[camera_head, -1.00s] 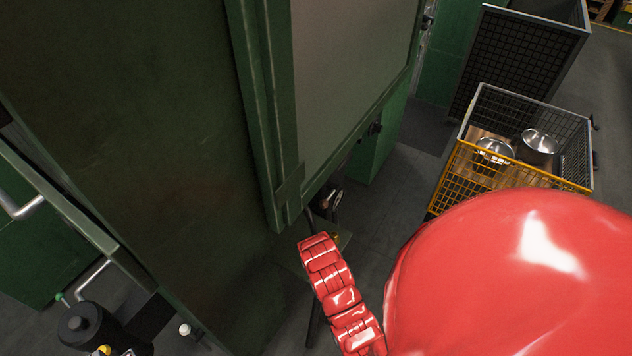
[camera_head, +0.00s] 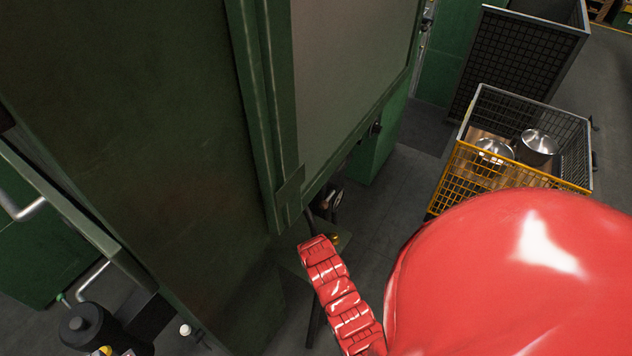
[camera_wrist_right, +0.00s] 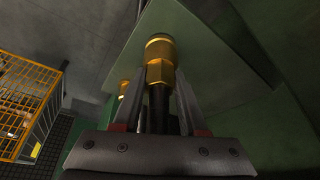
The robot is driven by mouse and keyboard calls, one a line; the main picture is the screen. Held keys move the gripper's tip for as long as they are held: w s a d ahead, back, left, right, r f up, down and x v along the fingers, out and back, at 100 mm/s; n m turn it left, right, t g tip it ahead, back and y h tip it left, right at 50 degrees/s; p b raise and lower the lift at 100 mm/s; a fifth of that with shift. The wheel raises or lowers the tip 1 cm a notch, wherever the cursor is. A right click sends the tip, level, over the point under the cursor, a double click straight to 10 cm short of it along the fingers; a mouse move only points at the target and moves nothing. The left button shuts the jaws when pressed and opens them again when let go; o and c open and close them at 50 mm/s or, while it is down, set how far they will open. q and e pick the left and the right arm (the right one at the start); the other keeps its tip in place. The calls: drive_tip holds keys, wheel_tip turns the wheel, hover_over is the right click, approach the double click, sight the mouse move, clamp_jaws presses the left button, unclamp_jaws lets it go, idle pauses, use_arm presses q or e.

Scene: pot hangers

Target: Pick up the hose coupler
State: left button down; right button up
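The hose coupler (camera_wrist_right: 160,62) is a brass fitting with a ribbed round head and a hexagonal part, in the upper middle of the right wrist view. A dark stem runs from it down between the fingers of my right gripper (camera_wrist_right: 161,85). The fingertips flank the hexagonal part closely on both sides. I cannot tell whether they press on it. In the head view my red right arm fills the lower right and hides the right gripper. My left gripper is not in view.
A flat green-grey plate (camera_wrist_right: 213,65) lies behind the coupler. A second brass piece (camera_wrist_right: 124,87) shows left of the fingers. The large green cabinet (camera_head: 140,130) stands close to my arm. A wire cart with a yellow front (camera_head: 455,185) holds metal pots (camera_head: 538,143). Floor between is clear.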

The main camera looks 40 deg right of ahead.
clamp_jaws()
